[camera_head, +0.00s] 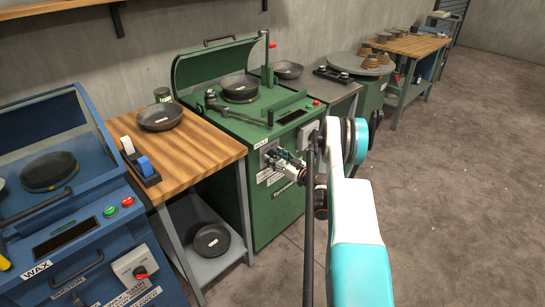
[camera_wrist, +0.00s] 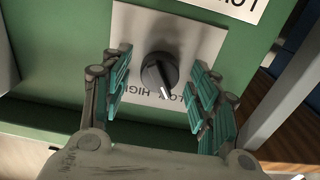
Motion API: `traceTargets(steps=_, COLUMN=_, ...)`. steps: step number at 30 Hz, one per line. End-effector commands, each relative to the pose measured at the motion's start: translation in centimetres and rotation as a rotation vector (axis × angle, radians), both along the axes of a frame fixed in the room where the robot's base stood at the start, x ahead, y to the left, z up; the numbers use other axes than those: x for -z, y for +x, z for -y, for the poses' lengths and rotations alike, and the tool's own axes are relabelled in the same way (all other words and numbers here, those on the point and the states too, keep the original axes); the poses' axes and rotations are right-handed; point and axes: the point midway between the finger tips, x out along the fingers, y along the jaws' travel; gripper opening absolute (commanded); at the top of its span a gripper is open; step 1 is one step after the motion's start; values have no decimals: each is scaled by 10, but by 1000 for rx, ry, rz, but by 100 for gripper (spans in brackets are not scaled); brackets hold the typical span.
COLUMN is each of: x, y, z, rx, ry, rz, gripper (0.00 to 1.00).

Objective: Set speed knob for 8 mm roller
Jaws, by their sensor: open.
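The dark round knob (camera_wrist: 158,72) sits on a pale plate (camera_wrist: 190,40) on a green panel in the wrist view. Its white pointer line points down and slightly right in that picture, near the gap between the upside-down words LOW and HIGH. My gripper (camera_wrist: 160,80) is open, with one teal-padded finger on each side of the knob. I see gaps between pads and knob. In the head view, my gripper (camera_head: 287,161) is at the front of the green machine (camera_head: 225,130), beside its left plate; the knob is hard to make out there. I cannot tell the roller's size.
A dark bowl (camera_head: 240,86) sits on top of the green machine, near a metal lever arm (camera_head: 232,112). A second white plate (camera_head: 308,133) is to the right on the same front. A wooden table (camera_head: 195,160) and a blue wax machine (camera_head: 75,230) stand left. Open floor lies right.

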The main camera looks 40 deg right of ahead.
Motion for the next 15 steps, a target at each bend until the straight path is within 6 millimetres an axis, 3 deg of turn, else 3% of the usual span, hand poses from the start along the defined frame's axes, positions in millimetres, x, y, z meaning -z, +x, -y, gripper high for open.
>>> traceTargets(steps=3, x=0, y=0, z=0, rx=0, ry=0, rz=0, gripper=55)
traceTargets(steps=9, x=0, y=0, z=0, rx=0, ry=0, rz=0, gripper=11)
traceTargets(steps=15, x=0, y=0, z=0, rx=0, ry=3, rz=0, gripper=11)
